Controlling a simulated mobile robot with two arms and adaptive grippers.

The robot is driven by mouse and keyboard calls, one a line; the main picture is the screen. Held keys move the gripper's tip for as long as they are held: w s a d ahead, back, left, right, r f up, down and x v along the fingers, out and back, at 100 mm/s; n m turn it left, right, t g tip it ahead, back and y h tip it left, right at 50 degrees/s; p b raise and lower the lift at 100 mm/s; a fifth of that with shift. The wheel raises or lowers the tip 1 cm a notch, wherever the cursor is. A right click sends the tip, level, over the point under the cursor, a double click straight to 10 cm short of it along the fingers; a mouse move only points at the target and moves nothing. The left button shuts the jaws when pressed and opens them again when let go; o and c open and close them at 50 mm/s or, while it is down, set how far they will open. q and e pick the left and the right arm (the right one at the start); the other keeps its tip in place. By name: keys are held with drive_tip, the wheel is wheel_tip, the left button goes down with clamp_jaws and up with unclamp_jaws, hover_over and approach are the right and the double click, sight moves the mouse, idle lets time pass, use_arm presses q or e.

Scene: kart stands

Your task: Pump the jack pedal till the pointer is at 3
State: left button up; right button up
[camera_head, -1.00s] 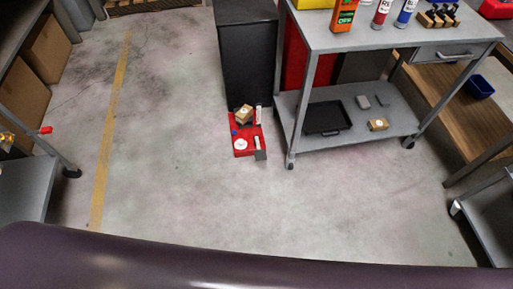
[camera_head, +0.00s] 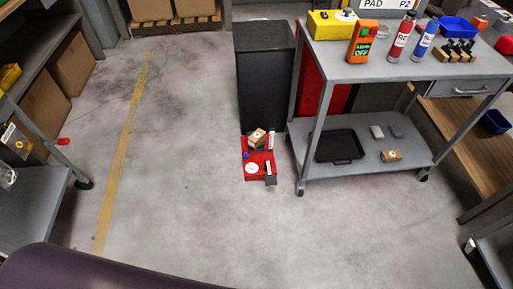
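The jack is a small red unit (camera_head: 258,174) on the floor, in front of a dark cabinet and left of the grey cart. A white round dial (camera_head: 251,168) lies on its front left; its pointer and numbers are too small to read. A dark grey pedal (camera_head: 270,180) sticks out at its front right corner. A small cardboard box (camera_head: 257,137) sits tilted at its back, beside a white upright post (camera_head: 271,141). Neither of my grippers is in view.
A dark cabinet (camera_head: 264,75) stands right behind the jack. The grey cart (camera_head: 390,72) with bottles on top stands to the right, a grey table (camera_head: 36,205) at left. The floor (camera_head: 190,190) in front of and left of the jack is clear.

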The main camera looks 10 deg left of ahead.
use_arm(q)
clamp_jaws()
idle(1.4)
